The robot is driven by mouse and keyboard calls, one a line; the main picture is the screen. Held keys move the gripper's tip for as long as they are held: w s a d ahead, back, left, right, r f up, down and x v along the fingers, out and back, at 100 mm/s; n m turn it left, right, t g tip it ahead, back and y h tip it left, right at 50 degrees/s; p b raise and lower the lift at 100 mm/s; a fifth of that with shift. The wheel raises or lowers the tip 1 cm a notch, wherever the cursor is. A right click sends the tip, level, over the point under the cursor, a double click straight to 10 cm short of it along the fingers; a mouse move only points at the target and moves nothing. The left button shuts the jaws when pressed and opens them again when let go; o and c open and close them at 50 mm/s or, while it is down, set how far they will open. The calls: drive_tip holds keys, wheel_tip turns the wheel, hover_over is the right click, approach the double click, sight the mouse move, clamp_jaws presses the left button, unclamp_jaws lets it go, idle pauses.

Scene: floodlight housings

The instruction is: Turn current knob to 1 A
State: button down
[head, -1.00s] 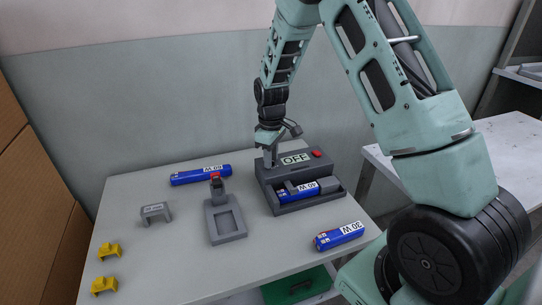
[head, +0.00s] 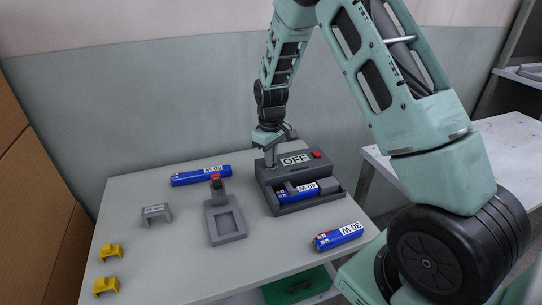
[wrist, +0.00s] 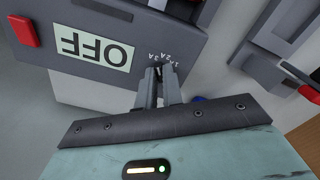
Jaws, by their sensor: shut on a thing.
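The grey test box (head: 262,176) stands at the back right of the table, with a display reading OFF (head: 296,160) and a red button (head: 317,154). In the wrist view the display (wrist: 95,48) appears upside down, and the red button (wrist: 22,30) is at the left. A current scale (wrist: 168,58) with small 1 A, 2 A and 3 A marks lies just beyond my fingertips. My gripper (wrist: 159,75) is shut on the current knob, which the fingers mostly hide; its pointer setting cannot be read. In the head view my gripper (head: 269,157) is at the box's left end.
A blue 40 W cylinder (head: 298,192) lies in the box's front bay. Other blue cylinders lie behind (head: 200,176) and at the front right (head: 338,237). A grey holder (head: 226,222), a grey bracket (head: 156,214) and yellow clips (head: 106,287) stand to the left.

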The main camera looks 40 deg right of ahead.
drive_tip(key=m+p, duration=0.1)
drive_tip(key=m, duration=0.3)
drive_tip(key=shift+r+m, duration=0.1)
drive_tip(key=shift+m, duration=0.2)
drive_tip(key=m+p, duration=0.1)
drive_tip(key=m, duration=0.2)
drive_tip(key=shift+m, duration=0.3)
drive_tip(key=m+p, duration=0.2)
drive_tip(key=m, duration=0.2)
drive_tip(key=shift+w, duration=0.1)
drive_tip(key=shift+m+p, duration=0.4)
drive_tip(key=shift+m, duration=1.2)
drive_tip(key=c, duration=1.5)
unclamp_jaws()
drive_tip(key=shift+c, duration=0.2)
wheel_tip(320, 180, up, 17)
drive_tip(key=b, duration=0.1)
drive_tip(key=shift+r, duration=0.15)
